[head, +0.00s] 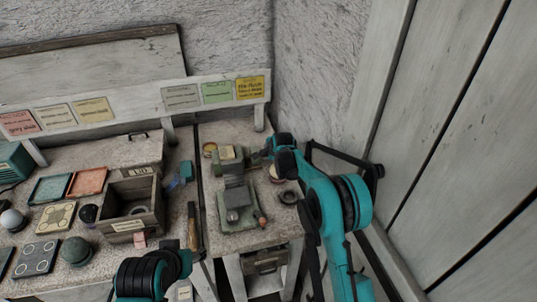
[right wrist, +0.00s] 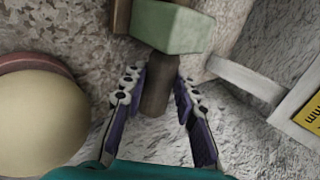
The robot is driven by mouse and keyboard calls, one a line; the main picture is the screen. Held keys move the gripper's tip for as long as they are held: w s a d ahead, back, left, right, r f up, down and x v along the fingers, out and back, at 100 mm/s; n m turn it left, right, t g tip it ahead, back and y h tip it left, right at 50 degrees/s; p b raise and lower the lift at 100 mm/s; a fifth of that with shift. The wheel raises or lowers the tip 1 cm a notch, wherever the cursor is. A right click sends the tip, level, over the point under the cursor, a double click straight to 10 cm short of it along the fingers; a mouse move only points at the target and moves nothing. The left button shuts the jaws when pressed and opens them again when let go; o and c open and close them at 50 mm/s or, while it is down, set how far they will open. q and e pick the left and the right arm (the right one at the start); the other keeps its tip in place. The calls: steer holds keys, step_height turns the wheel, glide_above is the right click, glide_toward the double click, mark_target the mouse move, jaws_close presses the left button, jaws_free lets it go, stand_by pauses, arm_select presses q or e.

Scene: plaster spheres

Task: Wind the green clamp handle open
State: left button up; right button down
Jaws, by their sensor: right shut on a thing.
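The green clamp (head: 229,157) stands at the back of the right-hand bench in the head view. In the right wrist view its pale green block (right wrist: 172,28) is at the top, with a dark brown cylindrical handle (right wrist: 156,88) sticking out toward me. My right gripper (right wrist: 157,97) is shut on this handle, one purple-padded finger on each side. In the head view my right gripper (head: 262,153) is at the clamp's right side, small and partly hidden by my arm. My left arm shows only at the bottom; I cannot make out its gripper.
A pale sphere (right wrist: 38,108) is close on the left in the right wrist view. A wooden box (head: 133,211) stands on the left bench. The plank wall rises at right.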

steer(key=shift+s+f+t, duration=0.1)
steer(key=shift+f+t, duration=0.1)
steer(key=shift+t, duration=0.2)
steer(key=shift+r, duration=0.15)
steer(key=c, duration=1.2)
jaws_free()
steer(key=shift+o, duration=0.2)
